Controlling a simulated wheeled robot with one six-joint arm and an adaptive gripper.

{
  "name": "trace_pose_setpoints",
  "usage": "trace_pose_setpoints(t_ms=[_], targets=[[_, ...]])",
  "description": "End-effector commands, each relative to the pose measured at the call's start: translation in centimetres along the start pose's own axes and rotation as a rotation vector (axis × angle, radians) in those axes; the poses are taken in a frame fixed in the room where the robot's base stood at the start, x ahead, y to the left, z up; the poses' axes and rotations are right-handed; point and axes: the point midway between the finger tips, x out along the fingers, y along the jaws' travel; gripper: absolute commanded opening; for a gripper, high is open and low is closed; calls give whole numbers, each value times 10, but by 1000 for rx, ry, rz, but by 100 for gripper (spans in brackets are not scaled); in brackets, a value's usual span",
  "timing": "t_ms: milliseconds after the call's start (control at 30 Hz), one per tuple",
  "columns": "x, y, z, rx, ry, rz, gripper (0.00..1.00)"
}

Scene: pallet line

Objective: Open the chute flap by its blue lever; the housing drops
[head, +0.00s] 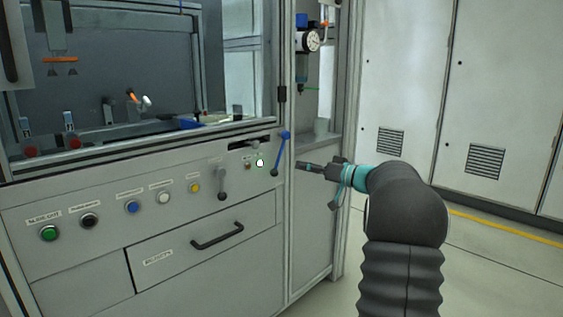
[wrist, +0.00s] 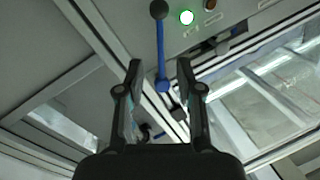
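The blue lever (head: 281,150) hangs from the right end of the machine's front panel, with a dark knob at its lower end. In the wrist view the blue lever (wrist: 160,52) lies between the two finger lines, with its knob beyond the tips. My gripper (head: 299,166) is just right of the lever in the head view. In the wrist view my gripper (wrist: 159,66) is open, its fingers apart on either side of the lever. I cannot tell whether they touch it. A dark slot (head: 248,146) is left of the lever; I cannot make out the flap or a housing.
A grey lever (head: 222,182) with a dark knob is left of the blue one. A drawer handle (head: 218,236) sticks out below. A pressure gauge (head: 310,40) is above right. Open floor lies right.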

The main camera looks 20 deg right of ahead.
Motion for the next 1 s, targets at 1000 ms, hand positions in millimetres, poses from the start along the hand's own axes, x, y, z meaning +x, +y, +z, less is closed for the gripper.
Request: trace_pose_setpoints(t_ms=[1000], targets=[[92, -1, 1, 2, -2, 0, 21]])
